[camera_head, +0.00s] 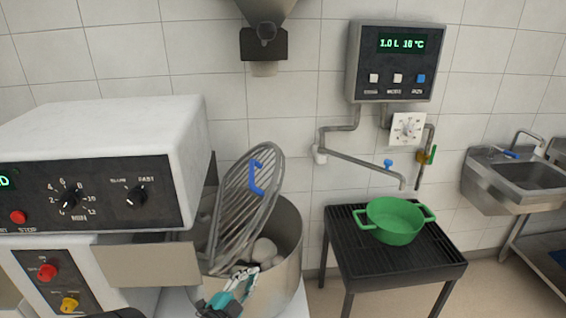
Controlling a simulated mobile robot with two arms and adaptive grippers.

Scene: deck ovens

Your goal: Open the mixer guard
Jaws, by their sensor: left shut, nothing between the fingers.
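The mixer guard (236,222) is a grey metal grille with a blue handle (256,177) on its upper part. It stands tilted steeply up over the mixer's steel bowl (288,238), leaving the right part of the bowl uncovered. Pale lumps (264,250) show inside the bowl. My left gripper (245,272) is at the bowl's front rim, below the guard and well apart from the blue handle. It is shut and holds nothing. Whether it touches the guard's lower edge or the rim, I cannot tell. My right gripper is not in view.
The white mixer head with its control panel (90,195) fills the left. A green pot (394,222) stands on a black slatted stand (349,262) at right, under a wall water meter (398,62). A steel sink (528,178) is far right. A steel hopper (264,12) hangs above.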

